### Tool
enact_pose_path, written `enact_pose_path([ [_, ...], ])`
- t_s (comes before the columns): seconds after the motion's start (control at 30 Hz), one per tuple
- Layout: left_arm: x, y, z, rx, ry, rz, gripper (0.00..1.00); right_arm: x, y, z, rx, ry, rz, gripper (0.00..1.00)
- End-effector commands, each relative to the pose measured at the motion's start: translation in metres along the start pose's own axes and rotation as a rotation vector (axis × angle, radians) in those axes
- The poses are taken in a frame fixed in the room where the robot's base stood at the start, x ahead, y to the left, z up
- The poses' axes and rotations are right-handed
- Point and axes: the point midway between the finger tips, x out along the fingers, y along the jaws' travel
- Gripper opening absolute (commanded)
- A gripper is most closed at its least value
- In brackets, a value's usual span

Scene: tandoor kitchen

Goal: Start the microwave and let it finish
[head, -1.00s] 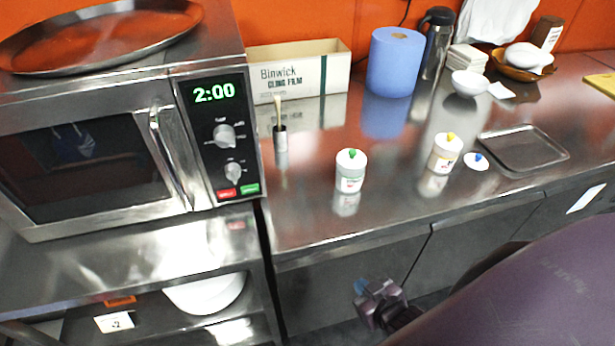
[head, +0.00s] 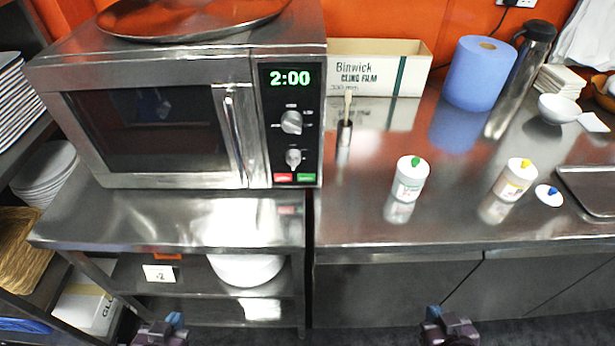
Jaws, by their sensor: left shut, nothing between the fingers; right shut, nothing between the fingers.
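The microwave (head: 150,125) stands on the steel shelf unit at the left of the head view. Its door is shut, with an upright bar handle (head: 236,135). Its display (head: 290,78) reads 2:00 in green. Two dials sit below the display, with a red button (head: 283,178) and a green button (head: 305,177) at the bottom of the panel. My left gripper (head: 174,322) is low at the bottom edge, shut and empty, in front of the shelf unit. My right gripper (head: 434,315) is low at the bottom edge, shut and empty, in front of the counter. Both are well away from the microwave.
A round tray (head: 190,18) lies on the microwave. The counter (head: 450,215) to the right holds a cling film box (head: 375,66), a brush in a holder (head: 344,130), white tubs (head: 411,180) and a blue roll (head: 478,75). Stacked plates (head: 45,170) stand on the left rack.

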Motion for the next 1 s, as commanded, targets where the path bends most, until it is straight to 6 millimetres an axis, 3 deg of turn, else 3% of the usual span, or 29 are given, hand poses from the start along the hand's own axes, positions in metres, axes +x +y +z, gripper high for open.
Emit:
enact_pose_path([
  [0.2,-0.007,-0.002,-0.017,0.0,0.013,-0.001,0.0,0.002,-0.035,-0.056,0.056,-0.04,-0.102,0.0],
  [0.37,-0.008,-0.002,-0.023,0.001,0.02,-0.001,0.0,0.011,-0.071,-0.089,0.104,-0.024,-0.21,0.0],
  [0.7,-0.013,-0.003,-0.037,0.002,0.03,-0.001,0.0,0.028,-0.17,-0.163,0.223,0.095,-0.522,0.0],
  [0.83,-0.014,-0.004,-0.039,0.002,0.031,-0.001,0.0,0.033,-0.208,-0.185,0.284,0.142,-0.654,0.0],
  [1.0,-0.015,-0.004,-0.041,0.002,0.032,-0.001,0.0,0.037,-0.238,-0.202,0.354,0.183,-0.776,0.0],
])
